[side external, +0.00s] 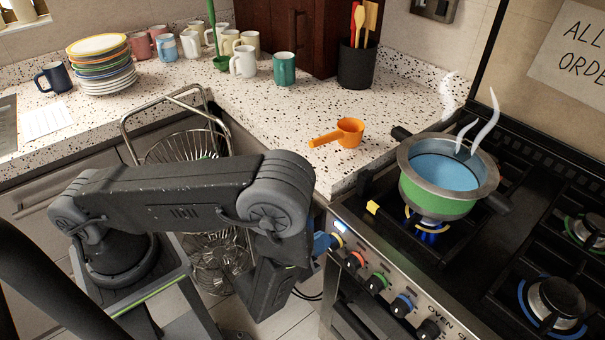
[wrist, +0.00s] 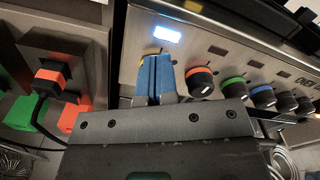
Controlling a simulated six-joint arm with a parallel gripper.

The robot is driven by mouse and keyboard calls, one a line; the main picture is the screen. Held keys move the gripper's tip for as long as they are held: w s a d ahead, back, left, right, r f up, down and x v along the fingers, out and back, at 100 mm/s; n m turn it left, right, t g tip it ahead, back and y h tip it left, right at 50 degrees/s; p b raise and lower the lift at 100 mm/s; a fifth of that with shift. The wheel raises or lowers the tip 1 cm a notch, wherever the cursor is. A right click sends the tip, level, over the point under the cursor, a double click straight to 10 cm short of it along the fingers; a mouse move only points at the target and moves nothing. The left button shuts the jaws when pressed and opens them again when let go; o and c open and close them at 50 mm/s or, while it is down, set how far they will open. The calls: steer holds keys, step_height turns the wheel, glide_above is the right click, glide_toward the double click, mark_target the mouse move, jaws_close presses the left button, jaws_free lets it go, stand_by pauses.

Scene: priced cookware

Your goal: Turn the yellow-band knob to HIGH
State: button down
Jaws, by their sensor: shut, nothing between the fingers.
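The yellow-band knob (side external: 337,241) is at the left end of the stove's front panel. In the wrist view it is almost wholly hidden behind my fingers. My gripper (side external: 322,243) has blue fingers, which are shut together with nothing between them. The fingertips (wrist: 155,62) are right at the yellow-band knob's front; I cannot tell whether they touch it. The knob's pointer and markings are hidden. A green-banded pot (side external: 437,206) of blue liquid steams on the front left burner, where a blue flame (side external: 428,237) shows.
To the right along the panel are the red-orange knob (wrist: 200,81), green knob (wrist: 232,86), blue knob (wrist: 262,96) and dark knobs. A lit display (wrist: 167,34) is above. A wire dish rack (side external: 190,150) is behind my arm.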

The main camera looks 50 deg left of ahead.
steer(key=shift+w+a+f, duration=0.1)
steer(key=shift+w+a, duration=0.2)
steer(key=shift+w, duration=0.2)
steer(key=shift+a+f+y, duration=0.25)
steer(key=shift+a+y, duration=0.15)
steer(key=shift+a, duration=0.1)
steer(key=shift+a+f, duration=0.35)
steer(key=shift+r, duration=0.1)
steer(key=shift+a+r+n, duration=0.15)
steer(key=shift+r+n, duration=0.15)
steer(key=shift+r, duration=0.1)
steer(key=s, duration=0.6)
steer(key=shift+f, duration=0.1)
